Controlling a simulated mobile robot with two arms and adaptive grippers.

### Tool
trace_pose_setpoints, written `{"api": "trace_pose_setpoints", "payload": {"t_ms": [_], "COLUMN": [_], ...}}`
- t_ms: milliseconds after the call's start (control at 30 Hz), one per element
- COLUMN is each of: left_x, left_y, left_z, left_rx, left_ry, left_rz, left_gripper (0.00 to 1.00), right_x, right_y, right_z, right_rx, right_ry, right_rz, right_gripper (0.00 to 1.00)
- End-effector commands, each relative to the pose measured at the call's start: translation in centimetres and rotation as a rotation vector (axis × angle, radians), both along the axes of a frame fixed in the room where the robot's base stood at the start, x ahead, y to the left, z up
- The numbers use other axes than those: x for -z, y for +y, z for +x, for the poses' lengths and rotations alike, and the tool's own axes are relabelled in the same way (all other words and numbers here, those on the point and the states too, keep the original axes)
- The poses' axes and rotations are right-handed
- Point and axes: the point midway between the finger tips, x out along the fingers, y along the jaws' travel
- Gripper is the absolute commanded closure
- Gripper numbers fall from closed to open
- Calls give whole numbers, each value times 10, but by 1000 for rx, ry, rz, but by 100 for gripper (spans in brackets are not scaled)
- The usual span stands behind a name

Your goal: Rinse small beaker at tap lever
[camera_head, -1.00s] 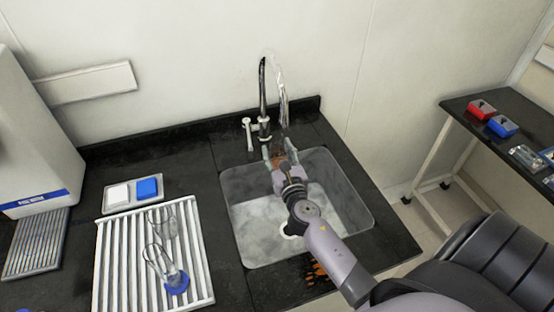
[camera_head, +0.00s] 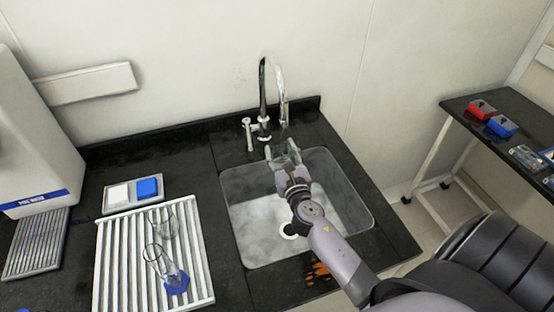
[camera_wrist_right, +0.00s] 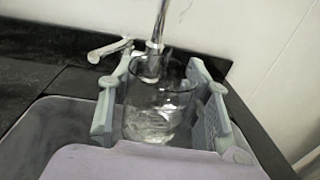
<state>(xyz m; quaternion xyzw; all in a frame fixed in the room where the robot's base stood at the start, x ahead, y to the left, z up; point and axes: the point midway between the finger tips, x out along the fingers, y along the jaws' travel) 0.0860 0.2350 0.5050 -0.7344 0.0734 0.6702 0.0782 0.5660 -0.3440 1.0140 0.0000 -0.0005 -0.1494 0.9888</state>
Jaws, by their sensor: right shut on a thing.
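My right gripper (camera_head: 283,153) is over the back part of the sink, below the tap spout. In the right wrist view its two grey-green fingers (camera_wrist_right: 160,105) are on either side of the small clear glass beaker (camera_wrist_right: 157,112), shut on it. The beaker looks upright, with its rim below the tap spout (camera_wrist_right: 158,28). Pale, glassy contents or reflections show low in it; I cannot tell which. In the head view the beaker is hard to make out. The tap (camera_head: 264,95) stands behind the sink, with its lever (camera_head: 248,134) on the left. My left gripper is not in view.
The sink (camera_head: 250,215) is set in the black counter. Left of it, a white ribbed drying rack (camera_head: 115,260) holds clear glassware, one piece with a blue base (camera_head: 175,283). A tray with a blue block (camera_head: 150,187) lies behind. A side bench (camera_head: 520,110) stands right.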

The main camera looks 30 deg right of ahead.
Motion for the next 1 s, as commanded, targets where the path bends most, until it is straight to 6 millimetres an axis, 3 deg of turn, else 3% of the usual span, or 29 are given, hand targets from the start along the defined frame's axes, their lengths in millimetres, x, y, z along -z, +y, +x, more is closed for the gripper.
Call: {"api": "trace_pose_setpoints", "payload": {"t_ms": [1000], "left_x": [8], "left_y": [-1], "left_z": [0], "left_rx": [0], "left_ry": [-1], "left_rz": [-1], "left_gripper": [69], "right_x": [1], "right_y": [46], "right_z": [-59], "right_rx": [-1], "right_ry": [0], "right_rz": [1], "right_gripper": [83]}}
